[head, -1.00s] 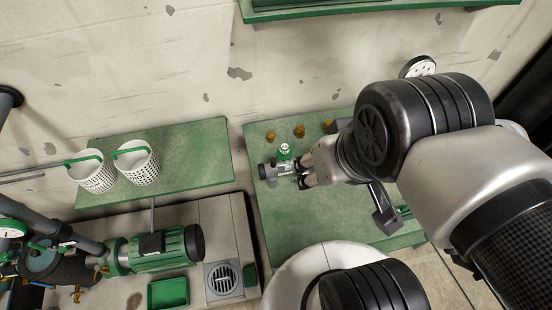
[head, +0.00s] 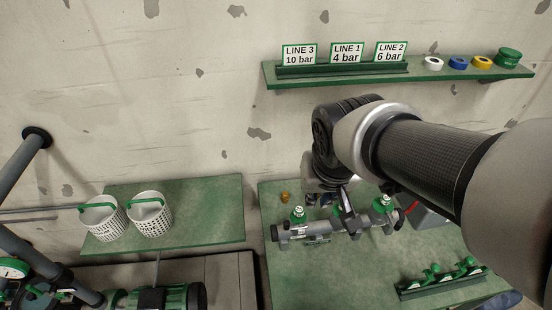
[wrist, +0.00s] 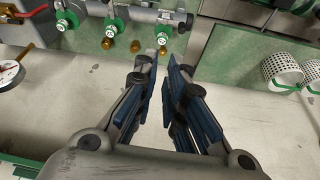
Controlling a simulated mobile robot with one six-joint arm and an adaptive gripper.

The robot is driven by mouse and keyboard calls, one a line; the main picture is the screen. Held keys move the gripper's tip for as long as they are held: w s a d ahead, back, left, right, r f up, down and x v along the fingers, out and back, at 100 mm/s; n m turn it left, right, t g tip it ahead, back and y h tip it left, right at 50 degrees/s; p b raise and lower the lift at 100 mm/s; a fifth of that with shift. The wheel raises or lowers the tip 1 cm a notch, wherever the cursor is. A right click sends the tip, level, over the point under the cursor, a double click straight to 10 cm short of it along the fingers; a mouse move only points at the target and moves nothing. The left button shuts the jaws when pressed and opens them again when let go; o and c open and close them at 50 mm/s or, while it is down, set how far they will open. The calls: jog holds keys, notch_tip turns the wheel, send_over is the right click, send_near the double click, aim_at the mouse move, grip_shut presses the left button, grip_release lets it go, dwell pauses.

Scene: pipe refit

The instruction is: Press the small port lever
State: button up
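A grey pipe assembly (head: 345,225) with green-ringed ports lies across the green bench in the head view. It also shows along the top of the wrist view, with green collars (wrist: 110,28) and small brass pieces beside it. I cannot tell which small part is the port lever; a red handle (head: 408,209) shows at the pipe's right end. My gripper (head: 325,197) is at the back side of the pipe, partly hidden by my wrist. In the wrist view my gripper (wrist: 165,62) has its blue-padded fingers apart with nothing between them, short of the pipe.
Two white baskets (head: 150,220) stand on the left bench. A wall shelf (head: 420,77) holds LINE signs and tape rolls. A green rack (head: 440,280) sits at the bench's front right. The bench between pipe and rack is clear.

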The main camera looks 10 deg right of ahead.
jog(key=w+f, duration=0.2)
jog(key=w+a+f, duration=0.1)
jog(key=w+f, duration=0.1)
jog(key=w, duration=0.1)
jog(key=w+f, duration=0.2)
jog(key=shift+w+a+f+b, duration=0.2)
jog(key=shift+w+a+b, duration=0.05)
jog(key=shift+a+b, duration=0.1)
grip_shut()
jog(key=w+a+f, duration=0.2)
jog(key=w+f, duration=0.3)
jog(key=f, duration=0.1)
jog(key=shift+f+m, duration=0.15)
jog(key=shift+m, duration=0.25)
notch_tip(320, 180, down, 9)
jog(key=b, duration=0.5)
jog(key=shift+s+f, duration=0.2)
jog(key=shift+s, duration=0.2)
